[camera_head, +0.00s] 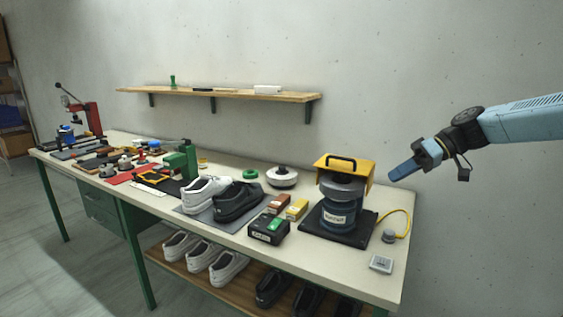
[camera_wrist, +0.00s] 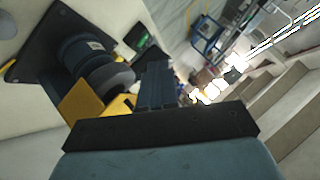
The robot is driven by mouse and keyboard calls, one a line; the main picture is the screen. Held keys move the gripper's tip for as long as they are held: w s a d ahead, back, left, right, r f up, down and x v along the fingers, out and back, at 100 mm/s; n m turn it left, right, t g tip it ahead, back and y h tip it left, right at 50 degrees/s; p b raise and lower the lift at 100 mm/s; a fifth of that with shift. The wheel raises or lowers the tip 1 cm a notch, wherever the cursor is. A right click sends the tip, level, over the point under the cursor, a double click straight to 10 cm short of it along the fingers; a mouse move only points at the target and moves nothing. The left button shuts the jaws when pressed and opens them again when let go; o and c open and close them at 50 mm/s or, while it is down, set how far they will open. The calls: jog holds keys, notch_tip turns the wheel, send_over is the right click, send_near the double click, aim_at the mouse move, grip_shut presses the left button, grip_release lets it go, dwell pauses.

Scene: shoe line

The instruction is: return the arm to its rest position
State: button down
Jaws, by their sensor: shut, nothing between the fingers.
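My arm (camera_head: 535,119) reaches in from the right edge of the head view, in front of the bare wall. My gripper (camera_head: 392,177) is at its end, tilted down to the left, above the bench's right end. Its fingers are together with nothing between them. It is just right of the yellow-hooded machine (camera_head: 337,205) and looks apart from it, though depth is hard to judge. In the wrist view, the closed gripper (camera_wrist: 156,68) points away from the camera, with the machine (camera_wrist: 85,62) to its left.
The bench (camera_head: 340,262) carries a white shoe (camera_head: 203,192), a black shoe (camera_head: 238,203), a black box (camera_head: 268,230) and several tools. A wall shelf (camera_head: 220,94) hangs behind. A yellow cable (camera_head: 407,221) and a grey box (camera_head: 381,264) lie near the bench's right end. The wall area around my arm is free.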

jog(key=s+a+f+m+g+h, duration=0.25)
jog(key=s+a+f+h, duration=0.25)
jog(key=a+f+h, duration=0.5)
jog(key=s+d+r+m+t, duration=0.1)
jog(key=s+r+m+t, duration=0.1)
jog(key=s+r, duration=0.4)
jog(key=s+d+r+m+t, duration=0.2)
jog(key=s+r+t, duration=0.3)
jog(key=s, duration=0.7)
jog(key=shift+d+r+m+h, duration=0.25)
jog(key=shift+r+m+h, duration=0.15)
jog(key=shift+m, duration=0.35)
